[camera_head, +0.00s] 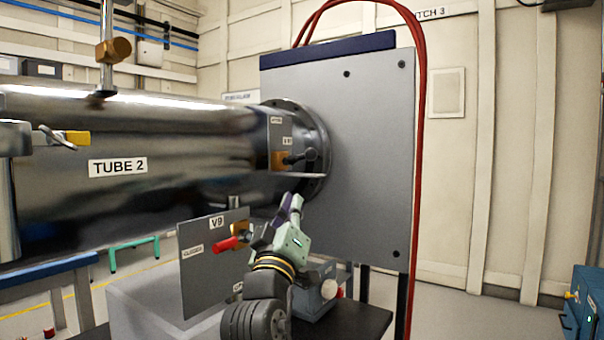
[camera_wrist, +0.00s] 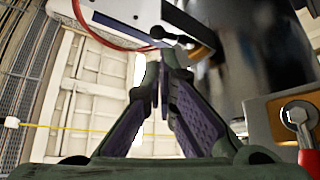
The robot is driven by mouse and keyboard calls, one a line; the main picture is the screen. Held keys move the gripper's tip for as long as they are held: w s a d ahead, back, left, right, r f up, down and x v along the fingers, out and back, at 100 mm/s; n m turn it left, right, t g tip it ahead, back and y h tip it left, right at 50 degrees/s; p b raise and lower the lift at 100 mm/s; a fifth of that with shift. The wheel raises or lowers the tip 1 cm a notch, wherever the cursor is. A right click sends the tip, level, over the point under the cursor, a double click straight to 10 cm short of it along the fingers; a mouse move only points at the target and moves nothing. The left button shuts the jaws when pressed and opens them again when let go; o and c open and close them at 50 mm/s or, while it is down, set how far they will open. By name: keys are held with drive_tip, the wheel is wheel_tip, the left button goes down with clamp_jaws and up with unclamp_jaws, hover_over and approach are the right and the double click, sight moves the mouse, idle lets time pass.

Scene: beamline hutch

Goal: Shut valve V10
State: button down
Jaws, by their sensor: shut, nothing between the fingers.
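A small plate (camera_head: 281,127) on the tube's end flange carries a valve with a brass body (camera_head: 280,160) and a black lever (camera_head: 300,157). Its label starts with V but is too small to read surely; it may be V10. The lever lies roughly level, pointing right. In the wrist view the black lever (camera_wrist: 170,35) shows just beyond the fingertips. My gripper (camera_head: 294,203) is shut and empty, below the lever and apart from it in the head view. It also shows in the wrist view (camera_wrist: 165,62), where its fingers meet at the tips.
Valve V9 with a red handle (camera_head: 228,244) stands on a grey panel (camera_head: 205,280) left of my gripper; the red handle (camera_wrist: 308,160) is at the wrist view's right. TUBE 2 (camera_head: 60,190) fills the left. A grey box (camera_head: 365,150) with red hoses (camera_head: 420,130) stands right.

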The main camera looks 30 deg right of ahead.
drive_tip(key=p+x, duration=0.4)
drive_tip(key=x, duration=0.9)
drive_tip(key=shift+w+d+r, duration=0.15)
drive_tip(key=shift+w+d, duration=0.2)
drive_tip(key=shift+r+p, duration=0.95)
drive_tip(key=shift+r, duration=0.15)
wheel_tip(320, 180, up, 5)
drive_tip(key=n+y+p, duration=0.2)
drive_tip(key=p, duration=0.3)
hover_over(306, 156)
drive_tip(key=w+a, duration=0.1)
drive_tip(key=a, duration=0.2)
drive_tip(key=shift+w+r, duration=0.1)
drive_tip(key=shift+w, duration=0.05)
